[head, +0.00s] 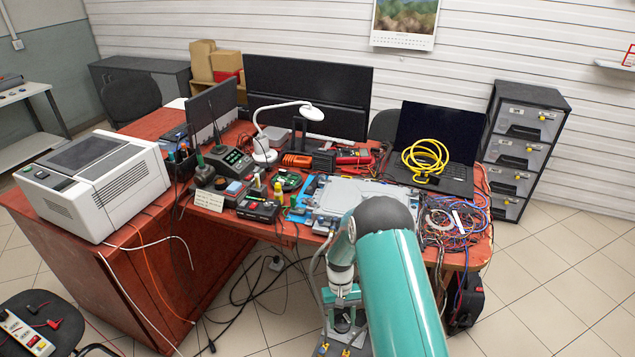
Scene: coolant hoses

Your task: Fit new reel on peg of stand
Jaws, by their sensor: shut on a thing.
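My gripper (343,318) points down at the bottom centre, below the wrist of my teal arm, in front of the desk's front edge. It is small and partly covered by the arm. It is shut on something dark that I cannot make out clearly. I cannot pick out the new reel for certain. I also cannot make out the stand or its peg among the crowded things on the desk.
The red desk (225,222) is crowded. It bears a white printer-like machine (95,185), a white lamp (263,130), monitors (310,85), a laptop (438,135) with a yellow coiled cable (425,158), and tangled wires (460,222). Drawers (520,150) stand right. Loose cables lie on the floor.

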